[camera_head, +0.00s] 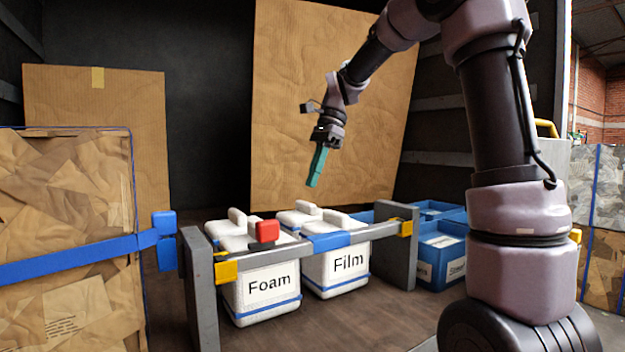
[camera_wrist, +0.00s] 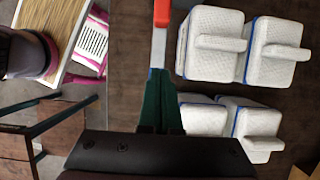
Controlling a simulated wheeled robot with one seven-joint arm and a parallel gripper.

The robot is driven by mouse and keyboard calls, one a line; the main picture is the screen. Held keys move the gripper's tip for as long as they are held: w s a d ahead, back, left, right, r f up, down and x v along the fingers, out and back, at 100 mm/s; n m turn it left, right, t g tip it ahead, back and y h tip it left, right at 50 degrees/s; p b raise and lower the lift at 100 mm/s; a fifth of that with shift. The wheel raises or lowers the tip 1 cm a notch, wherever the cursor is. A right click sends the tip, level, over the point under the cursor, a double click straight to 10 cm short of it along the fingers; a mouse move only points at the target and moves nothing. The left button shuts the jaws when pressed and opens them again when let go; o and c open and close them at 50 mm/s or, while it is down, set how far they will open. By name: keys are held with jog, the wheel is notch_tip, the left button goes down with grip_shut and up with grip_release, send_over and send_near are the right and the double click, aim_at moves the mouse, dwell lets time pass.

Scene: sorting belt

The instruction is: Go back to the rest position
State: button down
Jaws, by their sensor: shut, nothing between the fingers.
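My gripper (camera_head: 314,176) hangs in the air above the white lidded bins, its teal fingers pointing down and pressed together with nothing between them. In the wrist view the green fingers of my gripper (camera_wrist: 161,100) lie along each other. Below it stand a white bin marked Foam (camera_head: 268,305) and a white bin marked Film (camera_head: 350,278). Both have lids with handles on. The wrist view shows several white lids from above, one of them at upper middle (camera_wrist: 210,62). My gripper touches none of them.
A grey rail frame (camera_head: 199,290) with a red block (camera_head: 267,231) stands around the white bins. Blue crates (camera_head: 440,276) are at right. A strapped brown bale (camera_head: 65,215) fills the left. A large wooden panel (camera_head: 325,65) stands behind. The air around my gripper looks clear.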

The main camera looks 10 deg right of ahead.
jog(key=s+d+n+t+h, duration=0.1)
jog(key=s+d+n+t, duration=0.3)
jog(key=s, duration=0.5)
jog(key=s+d+f+n+t+h, duration=0.1)
jog(key=s+d+n+t, duration=0.4)
jog(key=s+d, duration=0.2)
jog(key=shift+s+d+f, duration=0.15)
jog(key=shift+s+d, duration=0.1)
jog(key=shift+s, duration=1)
